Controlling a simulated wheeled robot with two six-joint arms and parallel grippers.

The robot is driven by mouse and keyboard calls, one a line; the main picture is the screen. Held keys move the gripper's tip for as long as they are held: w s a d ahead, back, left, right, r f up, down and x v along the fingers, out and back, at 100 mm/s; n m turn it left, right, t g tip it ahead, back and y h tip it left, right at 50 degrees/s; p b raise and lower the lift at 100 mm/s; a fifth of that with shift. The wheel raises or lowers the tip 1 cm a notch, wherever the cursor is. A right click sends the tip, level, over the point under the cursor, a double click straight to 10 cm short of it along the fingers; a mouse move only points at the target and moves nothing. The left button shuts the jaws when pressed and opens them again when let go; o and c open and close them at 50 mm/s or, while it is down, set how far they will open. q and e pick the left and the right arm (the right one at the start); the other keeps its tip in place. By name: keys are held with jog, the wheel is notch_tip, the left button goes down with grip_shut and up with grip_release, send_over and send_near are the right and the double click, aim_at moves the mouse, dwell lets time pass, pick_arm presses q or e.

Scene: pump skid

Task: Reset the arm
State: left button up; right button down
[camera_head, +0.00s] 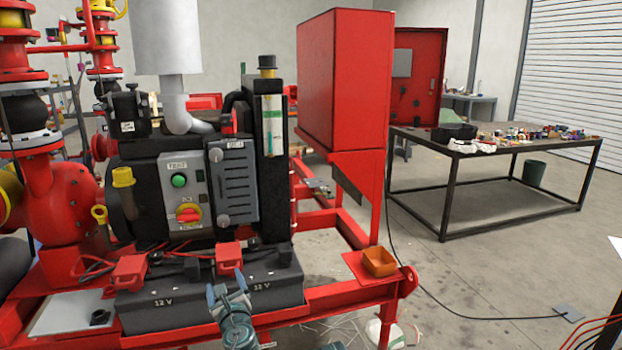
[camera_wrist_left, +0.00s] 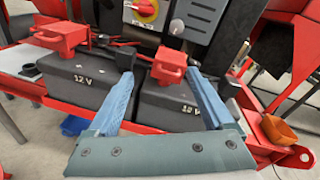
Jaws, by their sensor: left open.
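My left gripper (camera_head: 229,296) comes up from the bottom of the head view, in front of the two black 12 V batteries. Its two blue fingers (camera_wrist_left: 165,95) are spread in the left wrist view with nothing between them. The batteries (camera_wrist_left: 168,104) and a red terminal clamp (camera_wrist_left: 169,67) show beyond the fingers. In the head view one red clamp (camera_head: 229,258) sits just above the gripper and another red clamp (camera_head: 130,270) sits to its left. I cannot tell the gap from the fingertips to the battery. My right gripper is not in view.
A control panel (camera_head: 182,194) with a green button and a red-yellow knob stands behind the batteries. An orange bin (camera_head: 380,262) sits on the red skid frame at right. A cluttered table (camera_head: 480,160) stands farther back. Open floor lies right of the skid.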

pick_arm(q)
jog(key=s+d+f+n+g+h, duration=0.1)
jog(key=s+d+f+n+g, duration=0.2)
jog(key=s+f+n+g, duration=0.35)
jog(key=s+d+f+n+g, duration=0.2)
jog(key=s+f+n+g, duration=0.15)
jog(key=f+n, duration=0.55)
jog(key=s+d+f+n+g+h, duration=0.2)
jog(key=s+d+n+g, duration=0.15)
jog(key=s+d, duration=0.3)
jog(key=s+d+f+n+g+h, duration=0.3)
jog(key=s+d+n, duration=0.2)
jog(key=s, duration=0.3)
notch_tip(320, 180, up, 19)
jog(key=p, duration=1.8)
jog(key=shift+w+a+p, duration=0.15)
jog(key=shift+a+p, duration=0.2)
jog(key=shift+t, duration=0.25)
